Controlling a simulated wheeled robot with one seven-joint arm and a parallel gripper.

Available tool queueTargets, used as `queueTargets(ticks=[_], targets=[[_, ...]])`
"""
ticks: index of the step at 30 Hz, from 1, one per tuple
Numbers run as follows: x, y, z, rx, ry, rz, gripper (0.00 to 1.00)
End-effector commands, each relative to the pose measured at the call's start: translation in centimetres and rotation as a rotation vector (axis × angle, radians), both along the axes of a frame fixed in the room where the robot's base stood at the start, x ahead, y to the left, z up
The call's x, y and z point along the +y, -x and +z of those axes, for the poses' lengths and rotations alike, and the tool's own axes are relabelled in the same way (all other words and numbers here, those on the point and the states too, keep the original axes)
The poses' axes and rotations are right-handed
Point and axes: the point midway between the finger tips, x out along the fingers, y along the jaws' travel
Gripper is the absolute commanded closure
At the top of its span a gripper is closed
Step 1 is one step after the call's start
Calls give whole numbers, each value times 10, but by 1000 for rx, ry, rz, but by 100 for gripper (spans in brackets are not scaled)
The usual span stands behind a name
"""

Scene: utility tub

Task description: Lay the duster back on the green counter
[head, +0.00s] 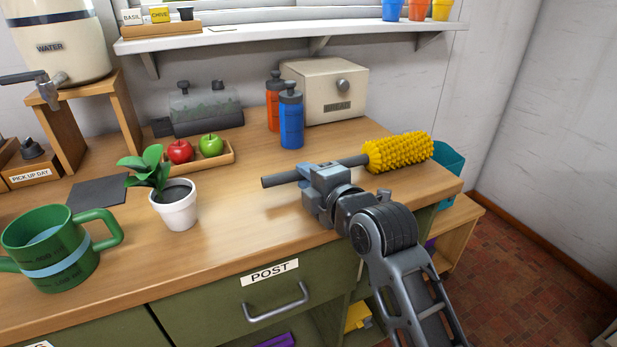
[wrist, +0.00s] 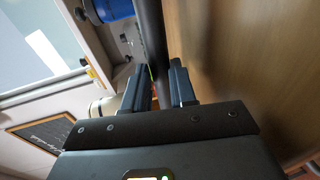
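The duster has a bushy yellow head (head: 399,152) and a dark straight handle (head: 274,181). My gripper (head: 327,177) is shut on the handle, with the handle's free end to the left and the yellow head to the right. In the wrist view the handle (wrist: 152,40) runs between my two fingers (wrist: 160,88). The duster lies roughly level over the right part of the green counter (head: 250,218), which has a wooden top and green front. Whether the duster touches the top is hard to tell. The underside of the head is hidden.
A blue bottle (head: 291,118), an orange bottle (head: 273,100) and a cream box (head: 325,90) stand behind the handle. A potted plant (head: 178,208) and a fruit tray (head: 215,157) are to the left. Bare wood lies between plant and gripper. A teal bin (head: 450,165) is beyond the right edge.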

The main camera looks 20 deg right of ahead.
Motion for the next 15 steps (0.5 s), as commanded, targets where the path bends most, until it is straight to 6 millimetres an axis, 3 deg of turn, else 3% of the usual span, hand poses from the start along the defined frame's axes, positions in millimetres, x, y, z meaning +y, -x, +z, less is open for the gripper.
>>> queueTargets(ticks=[8,15], targets=[[0,0,0,0,0,0,47],[0,0,0,1,-1,0,46]])
